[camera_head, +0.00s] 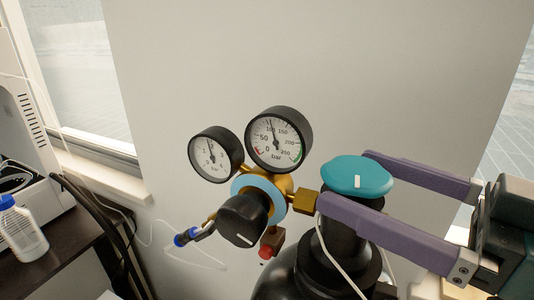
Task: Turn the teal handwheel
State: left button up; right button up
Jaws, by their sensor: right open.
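The teal handwheel (352,176) sits on top of a black gas cylinder (290,281), with a short white mark on its upper face. My right gripper (342,180) comes in from the right with two purple fingers spread apart. One finger passes on the near side of the handwheel, a little below its rim, and the other on the far side. I cannot tell whether either finger touches it. My left gripper is not in view.
A brass regulator with two round gauges (275,140) and a black knob (244,220) is attached left of the handwheel. A white cable hangs before the cylinder neck. A dark table (60,245) with a white bottle (20,232) stands at left. A pale wall is behind.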

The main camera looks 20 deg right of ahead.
jog(key=shift+w+a, duration=0.1)
jog(key=shift+c, duration=0.2)
jog(key=c, duration=1.2)
jog(key=shift+o, duration=0.2)
jog(key=shift+r+m+h+p, duration=0.15)
jog(key=shift+m+h+p, duration=0.25)
jog(key=shift+h+p, duration=0.2)
jog(key=shift+m+t+h, duration=0.4)
jog(key=shift+h, duration=0.2)
jog(key=o, duration=1.2)
